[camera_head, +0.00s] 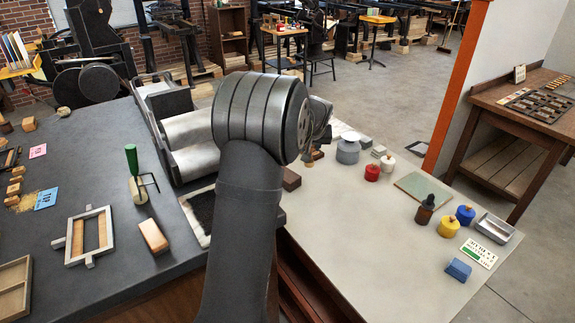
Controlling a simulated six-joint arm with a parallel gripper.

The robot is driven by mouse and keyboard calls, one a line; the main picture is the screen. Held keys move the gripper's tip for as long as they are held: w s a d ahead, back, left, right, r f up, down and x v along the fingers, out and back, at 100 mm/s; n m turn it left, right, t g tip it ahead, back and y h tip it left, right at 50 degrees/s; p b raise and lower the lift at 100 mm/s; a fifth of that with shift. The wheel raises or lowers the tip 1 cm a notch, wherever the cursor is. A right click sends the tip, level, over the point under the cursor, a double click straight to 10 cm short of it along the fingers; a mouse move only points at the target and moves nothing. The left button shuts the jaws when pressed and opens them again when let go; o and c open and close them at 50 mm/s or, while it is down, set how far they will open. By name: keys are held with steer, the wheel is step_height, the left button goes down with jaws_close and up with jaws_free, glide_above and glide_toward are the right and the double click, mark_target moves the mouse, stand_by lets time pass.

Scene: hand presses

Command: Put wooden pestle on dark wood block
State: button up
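My own grey arm fills the middle of the view and hides much of the work area. Part of my gripper (320,122) shows past the arm's right side; its fingers cannot be made out, nor whether they are open or shut. A dark brown block (291,179), probably the dark wood block, lies on the pale table just right of my arm. A small tan wooden piece (309,160) shows below my gripper, beyond the block. It may be part of the wooden pestle, but it is too small and covered to be sure. I cannot tell whether my gripper touches it.
The pale table (345,235) has free room at its front and middle. A roller press (190,145) stands left of my arm.

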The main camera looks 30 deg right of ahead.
steer(key=shift+w+a+f, duration=0.45)
steer(key=shift+w+f, duration=0.9)
steer(key=shift+f, duration=0.15)
steer(key=shift+w+a+f, duration=0.4)
steer(key=shift+w+f, duration=0.95)
steer(key=shift+f, duration=0.2)
steer(key=shift+w+a+f, duration=0.45)
steer(key=shift+w+f, duration=0.9)
steer(key=shift+f, duration=0.15)
steer(key=shift+f, duration=0.1)
steer(key=o, duration=1)
steer(key=shift+o, duration=0.2)
steer(key=v, duration=1.2)
